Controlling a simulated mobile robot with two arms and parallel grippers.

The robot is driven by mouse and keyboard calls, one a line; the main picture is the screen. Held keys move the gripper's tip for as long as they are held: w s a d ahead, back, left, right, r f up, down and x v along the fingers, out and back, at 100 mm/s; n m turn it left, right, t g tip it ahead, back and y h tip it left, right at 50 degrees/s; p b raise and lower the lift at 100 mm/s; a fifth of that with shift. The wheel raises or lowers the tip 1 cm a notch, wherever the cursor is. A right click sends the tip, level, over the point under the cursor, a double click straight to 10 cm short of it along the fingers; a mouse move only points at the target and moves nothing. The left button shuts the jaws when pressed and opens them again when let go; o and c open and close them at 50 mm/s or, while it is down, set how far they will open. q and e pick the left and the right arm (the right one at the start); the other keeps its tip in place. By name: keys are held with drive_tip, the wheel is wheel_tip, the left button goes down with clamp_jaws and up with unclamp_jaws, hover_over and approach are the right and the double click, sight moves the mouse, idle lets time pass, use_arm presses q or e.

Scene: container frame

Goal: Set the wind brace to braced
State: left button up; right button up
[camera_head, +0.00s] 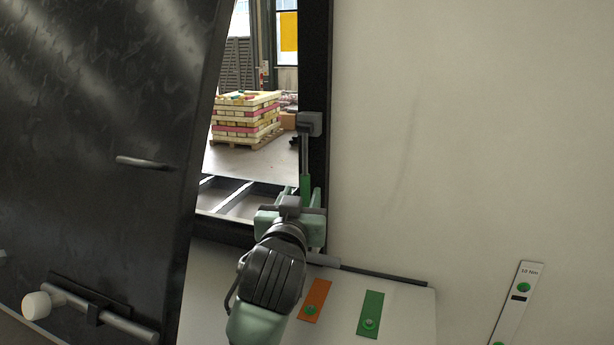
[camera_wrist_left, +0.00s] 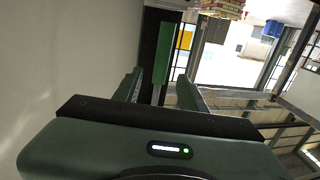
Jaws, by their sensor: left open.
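The wind brace (camera_head: 304,155) is a grey lever hanging down from a square grey mount on the dark frame, with a green grip (camera_head: 305,186) at its lower end. My left gripper (camera_head: 306,204) is open at the green grip, its arm coming up from below. In the left wrist view the green grip (camera_wrist_left: 164,52) appears between the two open fingers (camera_wrist_left: 160,88), slightly ahead of them. I cannot tell whether a finger touches it. The lower end of the brace is partly hidden by the gripper. My right gripper is not in view.
A dark door panel (camera_head: 100,130) with a handle (camera_head: 145,163) and a white-knobbed bolt (camera_head: 37,305) stands open at left. The pale wall is clear.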

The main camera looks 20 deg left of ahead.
sight(304, 185)
use_arm(q)
drive_tip(key=w, duration=0.1)
drive_tip(key=w+p, duration=0.1)
drive_tip(key=w, duration=0.2)
drive_tip(key=shift+a+r+p, duration=0.25)
drive_tip(key=shift+a+p, duration=0.15)
drive_tip(key=shift+w+a+f, duration=0.1)
drive_tip(key=shift+w+f, duration=0.05)
drive_tip(key=shift+w, duration=0.4)
drive_tip(key=shift+w+a+f, duration=0.1)
drive_tip(key=shift+w+f, duration=0.05)
drive_tip(key=shift+w, duration=0.35)
drive_tip(key=shift+s+r, duration=0.1)
drive_tip(key=shift+s, duration=0.05)
drive_tip(key=shift+c, duration=0.9)
drive_tip(key=c, duration=0.5)
clamp_jaws()
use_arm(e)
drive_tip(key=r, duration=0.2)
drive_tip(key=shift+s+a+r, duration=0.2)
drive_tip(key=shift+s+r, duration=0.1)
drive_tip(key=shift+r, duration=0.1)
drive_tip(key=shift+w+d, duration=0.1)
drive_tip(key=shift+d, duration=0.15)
